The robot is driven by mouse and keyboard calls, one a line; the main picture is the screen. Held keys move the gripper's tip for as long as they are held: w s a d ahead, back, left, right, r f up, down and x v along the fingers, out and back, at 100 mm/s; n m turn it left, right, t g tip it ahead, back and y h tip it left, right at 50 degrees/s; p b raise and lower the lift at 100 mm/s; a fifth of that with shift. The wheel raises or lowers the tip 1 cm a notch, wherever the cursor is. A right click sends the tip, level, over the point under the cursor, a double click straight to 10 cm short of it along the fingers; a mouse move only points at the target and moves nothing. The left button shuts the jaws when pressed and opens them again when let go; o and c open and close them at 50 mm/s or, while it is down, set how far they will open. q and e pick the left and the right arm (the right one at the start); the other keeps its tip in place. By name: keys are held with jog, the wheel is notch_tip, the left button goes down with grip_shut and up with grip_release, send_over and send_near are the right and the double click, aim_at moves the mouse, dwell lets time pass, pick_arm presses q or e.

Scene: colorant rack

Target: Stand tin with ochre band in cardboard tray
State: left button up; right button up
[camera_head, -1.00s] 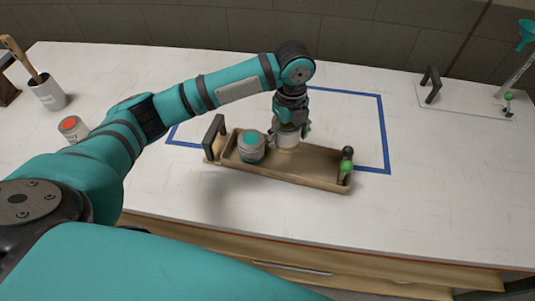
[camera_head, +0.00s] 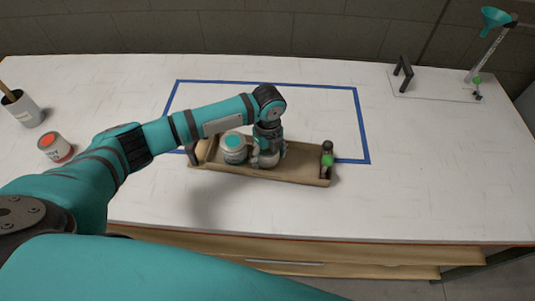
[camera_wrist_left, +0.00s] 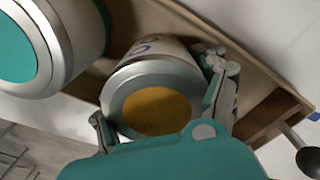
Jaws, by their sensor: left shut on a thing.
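The tin with the ochre top (camera_wrist_left: 157,108) is between the fingers of my left gripper (camera_wrist_left: 165,125) in the left wrist view. In the head view this gripper (camera_head: 267,152) points down over the cardboard tray (camera_head: 300,172), shut on the tin (camera_head: 268,160). The tin looks upright and inside the tray, right of a teal-topped tin (camera_head: 234,149). The teal-topped tin also shows close by in the left wrist view (camera_wrist_left: 60,45). I cannot tell whether the held tin's base touches the tray floor. My right gripper is not in view.
Blue tape (camera_head: 362,125) outlines an area behind the tray. A tin with a red top (camera_head: 55,147) and a grey cup (camera_head: 22,110) stand at left.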

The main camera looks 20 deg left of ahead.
pick_arm(q)
jog(key=o, duration=1.2)
jog(key=shift+f, duration=0.1)
jog(key=shift+c, duration=0.2)
jog(key=shift+o, duration=0.2)
jog(key=shift+r, duration=0.35)
notch_tip(320, 180, up, 11)
jog(key=shift+w+f+b, duration=0.1)
jog(key=shift+f+b, duration=0.05)
jog(key=shift+b, duration=0.7)
jog(key=shift+r, duration=0.45)
